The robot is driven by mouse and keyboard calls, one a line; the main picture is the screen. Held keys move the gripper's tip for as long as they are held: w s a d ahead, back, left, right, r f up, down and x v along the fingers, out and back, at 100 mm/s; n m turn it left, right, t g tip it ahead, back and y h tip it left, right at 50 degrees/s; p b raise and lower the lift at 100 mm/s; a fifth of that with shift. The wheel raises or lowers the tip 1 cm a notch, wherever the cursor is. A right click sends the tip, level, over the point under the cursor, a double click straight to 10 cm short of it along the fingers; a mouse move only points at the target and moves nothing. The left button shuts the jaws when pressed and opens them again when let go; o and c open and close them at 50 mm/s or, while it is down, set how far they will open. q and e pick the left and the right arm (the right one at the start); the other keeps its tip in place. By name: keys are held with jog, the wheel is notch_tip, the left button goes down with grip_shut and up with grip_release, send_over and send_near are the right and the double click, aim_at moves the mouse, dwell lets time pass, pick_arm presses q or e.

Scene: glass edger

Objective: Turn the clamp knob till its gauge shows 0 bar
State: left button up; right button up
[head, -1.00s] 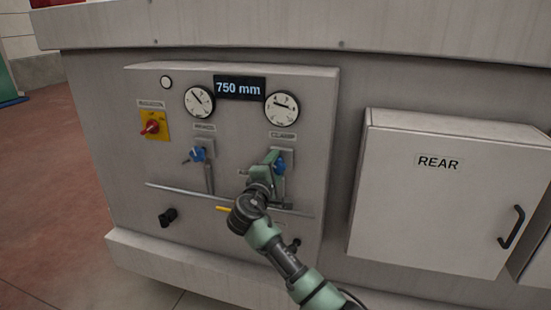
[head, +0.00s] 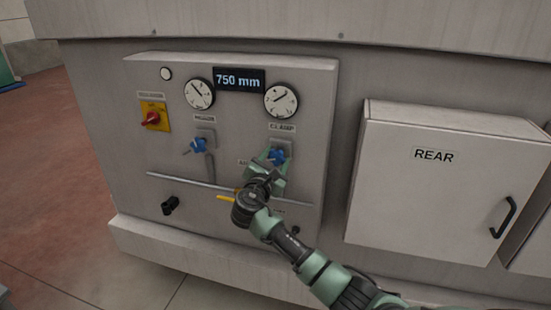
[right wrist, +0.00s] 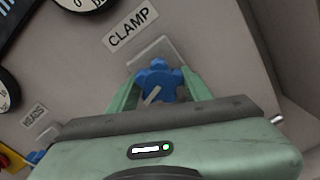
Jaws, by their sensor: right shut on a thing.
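The blue clamp knob (head: 277,156) sits under the CLAMP label on the grey panel. Its round white gauge (head: 281,99) is above the label, with a slanted dark needle; the figures are too small to read. In the right wrist view, the blue knob (right wrist: 157,80) is between the two green fingers of my right gripper (right wrist: 160,88), which is shut on it. In the head view, my right gripper (head: 270,161) reaches the knob from below and hides part of the panel there. My left gripper is not in view.
A second blue knob (head: 198,146) and gauge (head: 199,93) are to the left. A red switch (head: 152,118) is farther left. A thin rail (head: 185,184) crosses below the knobs. The REAR box (head: 440,185) juts out at right.

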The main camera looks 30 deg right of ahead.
aim_at(275, 162)
jog(key=shift+f+n, duration=0.2)
jog(key=shift+n, duration=0.9)
jog(key=o, duration=1.4)
jog(key=shift+c, duration=0.2)
jog(key=b+v, duration=0.2)
jog(key=v, duration=0.4)
jog(key=shift+s+a+f+b, duration=0.1)
jog(key=shift+s+a+b, duration=0.15)
jog(key=shift+b, duration=0.15)
jog(key=shift+s+a, duration=0.35)
jog(key=shift+a, duration=0.1)
